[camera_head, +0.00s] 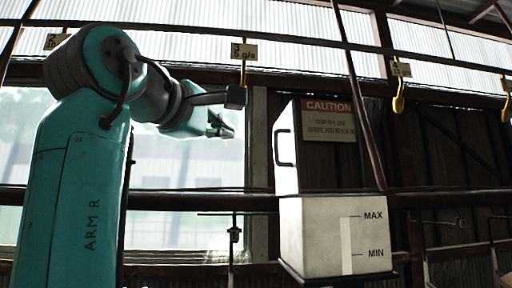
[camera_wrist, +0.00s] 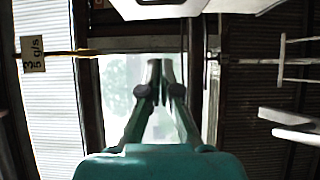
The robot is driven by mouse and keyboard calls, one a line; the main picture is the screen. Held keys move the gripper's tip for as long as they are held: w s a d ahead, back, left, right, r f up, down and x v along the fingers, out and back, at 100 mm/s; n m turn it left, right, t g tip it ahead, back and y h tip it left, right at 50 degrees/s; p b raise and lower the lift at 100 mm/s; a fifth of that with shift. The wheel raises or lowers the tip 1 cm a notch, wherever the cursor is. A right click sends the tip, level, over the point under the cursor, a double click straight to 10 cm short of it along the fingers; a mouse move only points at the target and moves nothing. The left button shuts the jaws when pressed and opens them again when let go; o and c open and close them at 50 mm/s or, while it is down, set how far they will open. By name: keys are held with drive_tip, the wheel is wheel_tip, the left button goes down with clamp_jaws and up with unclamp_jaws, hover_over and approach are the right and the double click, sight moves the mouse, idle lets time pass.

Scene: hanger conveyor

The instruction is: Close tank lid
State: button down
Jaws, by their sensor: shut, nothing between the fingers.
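The white tank (camera_head: 320,238) with MAX and MIN marks stands right of centre in the head view. Its lid (camera_head: 286,165) appears raised upright above the tank, with a black handle on its pale left face. A CAUTION label (camera_head: 330,120) shows above the tank, beside that pale face. My gripper (camera_head: 228,130) is left of the lid, at about handle height, apart from it. In the wrist view its fingertips (camera_wrist: 160,64) are together with nothing between them. A pale surface at the top edge of the wrist view is cut off; I cannot tell what it is.
A rail crosses the top of the head view with yellow hooks (camera_head: 398,102) and tags (camera_head: 244,51). A horizontal dark beam runs at mid height. Open space lies between my gripper and the lid.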

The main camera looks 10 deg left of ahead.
approach(276, 153)
drive_tip(key=w+a+r, duration=0.2)
drive_tip(key=w+a, duration=0.1)
drive_tip(key=w, duration=0.2)
drive_tip(key=w+d, duration=0.2)
drive_tip(key=d, duration=0.1)
drive_tip(key=shift+w+d+f, duration=0.1)
drive_tip(key=shift+d, duration=0.15)
drive_tip(key=shift+w+d+r+m, duration=0.15)
drive_tip(key=shift+d+r+m, duration=0.1)
drive_tip(key=shift+d+m, duration=0.1)
